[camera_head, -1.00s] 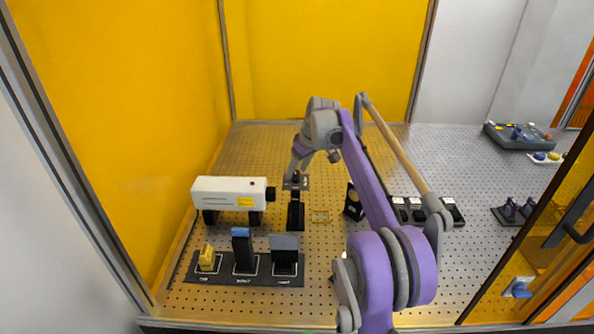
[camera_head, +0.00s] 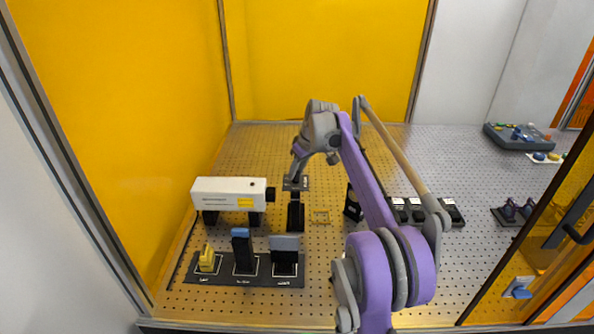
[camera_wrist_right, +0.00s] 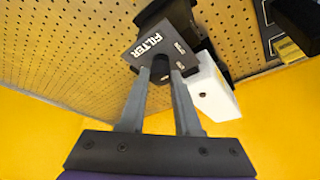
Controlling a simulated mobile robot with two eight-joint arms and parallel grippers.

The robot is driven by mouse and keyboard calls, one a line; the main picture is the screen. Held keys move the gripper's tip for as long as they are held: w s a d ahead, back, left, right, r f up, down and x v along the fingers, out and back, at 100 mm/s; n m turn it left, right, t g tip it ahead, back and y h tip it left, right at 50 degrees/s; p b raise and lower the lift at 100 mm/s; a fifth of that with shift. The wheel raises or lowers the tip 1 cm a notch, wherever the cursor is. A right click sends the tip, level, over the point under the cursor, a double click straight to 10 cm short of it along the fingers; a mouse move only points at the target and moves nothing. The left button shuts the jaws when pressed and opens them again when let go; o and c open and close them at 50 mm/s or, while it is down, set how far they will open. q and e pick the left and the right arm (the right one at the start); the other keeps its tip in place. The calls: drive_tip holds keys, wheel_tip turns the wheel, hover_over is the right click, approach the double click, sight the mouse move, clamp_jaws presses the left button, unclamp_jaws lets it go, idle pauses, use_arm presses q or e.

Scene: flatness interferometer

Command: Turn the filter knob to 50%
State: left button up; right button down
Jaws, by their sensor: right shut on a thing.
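The filter mount (camera_head: 295,215) stands upright on the perforated bench, in front of the white laser box's dark nose. In the right wrist view its dark plate (camera_wrist_right: 150,48) carries the word FILTER and small percent marks, too blurred to read surely. My right gripper (camera_wrist_right: 160,75) is shut on the dark filter knob (camera_wrist_right: 160,66), one finger on each side. The knob's pointer is not clear, so its setting cannot be told. In the head view the right gripper (camera_head: 296,182) reaches down onto the top of the mount and hides the knob. My left gripper is out of view.
The white laser box (camera_head: 228,194) stands just left of the mount. A dark tray (camera_head: 210,278) with yellow, blue and grey blocks lies in front. A dark optic (camera_head: 353,203) and small black boxes (camera_head: 418,212) stand to the right. A control box (camera_head: 517,136) is at far right.

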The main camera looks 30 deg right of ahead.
drive_tip(key=m, duration=0.2)
drive_tip(key=m+h, duration=0.2)
drive_tip(key=m, duration=0.1)
drive_tip(key=shift+a+m, duration=0.25)
drive_tip(key=shift+m, duration=0.05)
drive_tip(key=m+h, duration=0.1)
drive_tip(key=m, duration=0.2)
drive_tip(key=m+g+h, duration=0.1)
drive_tip(key=m, duration=0.1)
drive_tip(key=shift+w+m+p, duration=0.1)
drive_tip(key=shift+m+p, duration=0.25)
drive_tip(key=shift+m, duration=0.35)
drive_tip(key=c, duration=0.6)
unclamp_jaws()
drive_tip(key=v, duration=1.1)
drive_tip(key=shift+a, duration=0.2)
